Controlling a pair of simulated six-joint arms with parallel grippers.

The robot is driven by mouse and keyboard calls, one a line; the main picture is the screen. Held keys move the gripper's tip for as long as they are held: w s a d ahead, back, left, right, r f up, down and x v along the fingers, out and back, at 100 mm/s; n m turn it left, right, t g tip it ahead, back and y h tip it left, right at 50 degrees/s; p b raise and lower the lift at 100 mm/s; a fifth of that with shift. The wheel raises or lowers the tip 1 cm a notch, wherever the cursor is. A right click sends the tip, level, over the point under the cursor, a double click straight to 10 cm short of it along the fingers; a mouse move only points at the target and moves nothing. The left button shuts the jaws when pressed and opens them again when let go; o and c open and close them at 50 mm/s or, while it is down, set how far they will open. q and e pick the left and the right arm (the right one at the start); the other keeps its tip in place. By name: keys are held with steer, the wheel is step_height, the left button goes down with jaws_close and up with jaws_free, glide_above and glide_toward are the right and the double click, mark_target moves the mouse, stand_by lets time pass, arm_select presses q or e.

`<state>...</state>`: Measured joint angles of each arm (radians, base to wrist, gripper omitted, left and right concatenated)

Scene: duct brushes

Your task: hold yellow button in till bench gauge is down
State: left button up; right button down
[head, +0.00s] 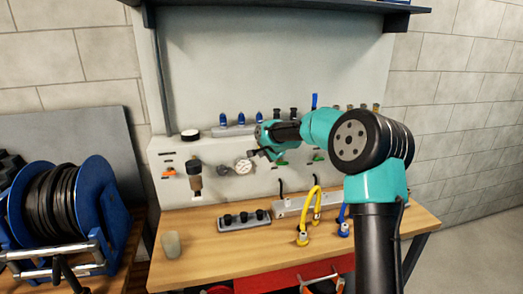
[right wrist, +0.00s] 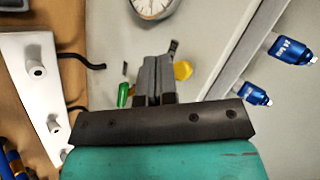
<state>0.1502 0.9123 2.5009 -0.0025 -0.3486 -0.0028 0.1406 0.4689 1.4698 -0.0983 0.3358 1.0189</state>
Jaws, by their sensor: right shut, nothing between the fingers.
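The yellow button (right wrist: 183,70) shows in the right wrist view, just right of my right gripper's fingertips (right wrist: 158,62). I cannot tell whether they touch it or whether it is pressed. In the head view the right gripper (head: 263,154) is at the bench's back panel and hides the button. Its fingers are together with nothing between them. The round white bench gauge (head: 243,167) is left of the gripper, and its lower part shows at the top of the right wrist view (right wrist: 153,8). Its reading is too small to tell. My left gripper is out of view.
A green lever (right wrist: 124,94) is close left of the fingers. Blue-bodied fittings (head: 240,118) stand on a rail above. Yellow (head: 305,215) and blue hoses, a block with black knobs (head: 244,220) and a cup (head: 171,245) are on the wooden bench. A hose reel (head: 62,205) stands left.

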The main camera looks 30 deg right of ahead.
steer(key=s, duration=0.2)
steer(key=s+a, duration=0.1)
steer(key=s, duration=0.1)
steer(key=shift+s+a, duration=0.2)
steer(key=shift+s, duration=0.15)
stand_by(0.4)
